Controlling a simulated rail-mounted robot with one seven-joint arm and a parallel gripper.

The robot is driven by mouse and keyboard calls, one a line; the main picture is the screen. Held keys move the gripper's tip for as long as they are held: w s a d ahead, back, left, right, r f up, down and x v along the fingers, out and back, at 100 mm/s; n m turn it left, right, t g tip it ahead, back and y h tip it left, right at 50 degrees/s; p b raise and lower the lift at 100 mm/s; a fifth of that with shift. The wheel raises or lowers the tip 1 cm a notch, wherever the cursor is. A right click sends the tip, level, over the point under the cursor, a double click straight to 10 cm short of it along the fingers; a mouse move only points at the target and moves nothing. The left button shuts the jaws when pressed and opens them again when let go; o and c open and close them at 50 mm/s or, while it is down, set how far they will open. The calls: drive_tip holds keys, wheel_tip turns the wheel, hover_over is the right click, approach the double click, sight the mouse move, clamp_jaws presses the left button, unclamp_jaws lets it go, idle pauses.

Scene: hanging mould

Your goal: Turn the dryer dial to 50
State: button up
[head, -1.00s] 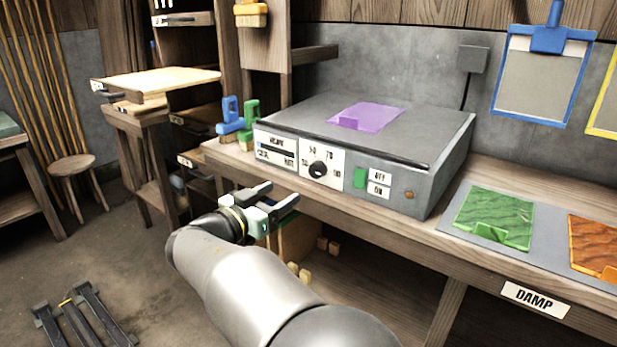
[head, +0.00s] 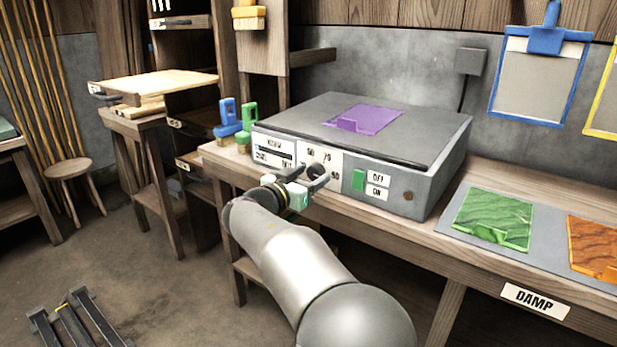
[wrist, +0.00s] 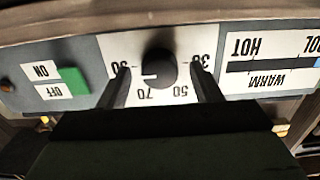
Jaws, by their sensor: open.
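The black dryer dial (wrist: 158,68) sits on a white plate marked 30, 50, 70 and 90, upside down in the wrist view. A pale mark on the dial's left side there seems to point between 70 and 90. My gripper (wrist: 158,73) is open, with one finger on each side of the dial and a visible gap to it on both sides. In the head view my gripper (head: 311,177) is at the dryer's (head: 440,160) front panel and partly covers the dial (head: 316,171) and some of its numbers.
A green switch (head: 358,180) with OFF and ON labels is right of the dial. A heat slider panel (head: 273,152) is on its left. Blue (head: 227,120) and green (head: 248,117) tools stand left of the dryer. A purple sheet (head: 368,119) lies on top.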

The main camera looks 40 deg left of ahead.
drive_tip(key=c, duration=1)
